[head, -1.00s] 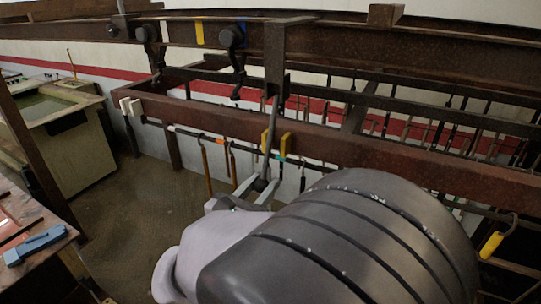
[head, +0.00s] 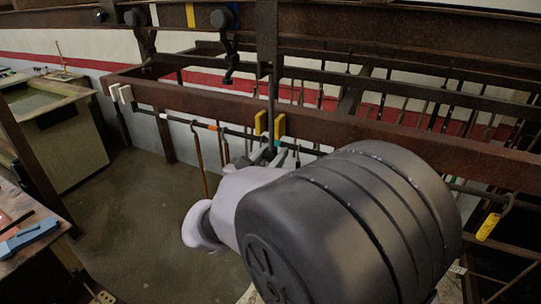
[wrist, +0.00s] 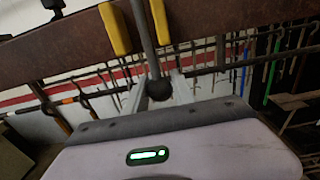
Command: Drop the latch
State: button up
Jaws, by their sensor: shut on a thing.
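The latch looks to be a grey metal bar (head: 271,98) that hangs from a rusty bracket (head: 267,40) on the upper beam. It stands near upright at the rusty rail, between two yellow blocks (head: 280,125). In the wrist view the bar (wrist: 146,42) runs down between the yellow blocks to a black ball knob (wrist: 160,89). My gripper (wrist: 157,82) is shut on the lower end of the bar, with a pale finger on each side of the knob. In the head view my gripper (head: 270,152) is partly hidden by my own wrist.
The rusty rail (head: 190,98) crosses close behind my gripper, with hooks and tools hanging below it. Two black hooks (head: 228,50) hang at the upper left. A bench with a blue tool (head: 28,237) is at lower left. The floor (head: 135,205) at left is clear.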

jog(key=o, duration=1.1)
jog(key=v, duration=0.7)
jog(key=shift+s, duration=0.1)
